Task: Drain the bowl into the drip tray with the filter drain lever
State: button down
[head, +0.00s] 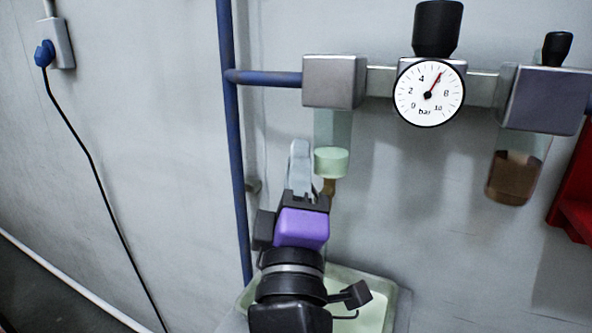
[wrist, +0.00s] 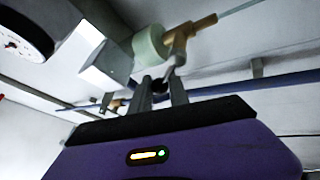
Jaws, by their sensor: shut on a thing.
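The filter bowl (head: 333,128) hangs clear under the left grey block, with a pale green lower end (head: 331,162). A brass drain fitting (head: 328,187) sits below it and also shows in the wrist view (wrist: 182,36). My gripper (head: 300,150) is just left of the bowl's lower end. In the wrist view its fingers (wrist: 160,92) are closed around the end of the grey drain lever (wrist: 174,64), which joins the brass fitting. In the head view my gripper hides the lever. The pale drip tray (head: 392,312) lies below, partly hidden by my arm.
A pressure gauge (head: 429,93) and a black knob (head: 437,28) are right of the bowl. A second bowl (head: 515,178) holds brown liquid. A blue vertical pipe (head: 233,150) stands close left of my gripper. A red object (head: 577,190) is at the right edge.

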jog(key=shift+d, duration=0.25)
jog(key=c, duration=1.3)
grip_release()
jog(key=shift+o, duration=0.2)
jog(key=shift+a, duration=0.1)
jog(key=shift+s+f, duration=0.2)
jog(key=shift+s, duration=0.15)
jog(key=b+v, duration=0.1)
jog(key=v, duration=0.6)
